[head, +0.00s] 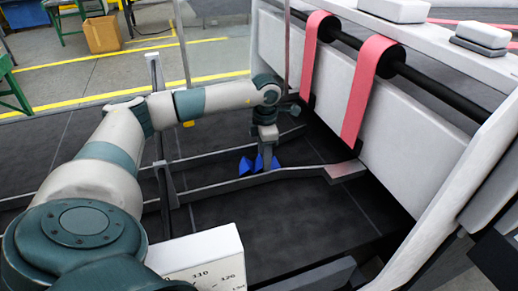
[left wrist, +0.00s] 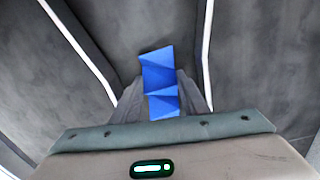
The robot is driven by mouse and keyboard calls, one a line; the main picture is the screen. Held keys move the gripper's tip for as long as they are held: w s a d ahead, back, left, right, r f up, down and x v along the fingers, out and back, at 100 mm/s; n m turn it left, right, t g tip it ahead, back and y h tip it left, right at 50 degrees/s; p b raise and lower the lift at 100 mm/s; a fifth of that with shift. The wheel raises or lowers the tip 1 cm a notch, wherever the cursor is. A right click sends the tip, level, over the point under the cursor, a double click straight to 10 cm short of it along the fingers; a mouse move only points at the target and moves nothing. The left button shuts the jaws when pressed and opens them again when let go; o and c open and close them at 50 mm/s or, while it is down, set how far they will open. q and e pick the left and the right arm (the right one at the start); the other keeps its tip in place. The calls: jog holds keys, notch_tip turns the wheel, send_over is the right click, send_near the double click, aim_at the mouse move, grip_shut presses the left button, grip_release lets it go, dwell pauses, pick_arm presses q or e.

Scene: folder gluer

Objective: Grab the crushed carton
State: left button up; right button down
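The crushed carton (head: 246,166) is a small, folded blue piece low inside the machine, beside a long grey rail. My left gripper (head: 266,163) reaches down to it from above, and blue shows on both sides of the finger. In the left wrist view the blue carton (left wrist: 158,75) sits between the two grey fingers (left wrist: 163,100). They lie close along both its sides with no gap visible, so the gripper looks shut on it. The carton's underside is hidden, and I cannot tell whether it touches the floor. My right gripper is not in view.
Grey rails (head: 225,184) run low around the carton. Pink belts (head: 368,90) on black rollers and a white machine panel (head: 410,160) stand close on the right. Thin upright posts rise near my left arm. A white box with a number scale (head: 205,262) is in front.

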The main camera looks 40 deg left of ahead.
pick_arm(q)
jog(key=c, duration=0.3)
jog(key=shift+r, duration=0.1)
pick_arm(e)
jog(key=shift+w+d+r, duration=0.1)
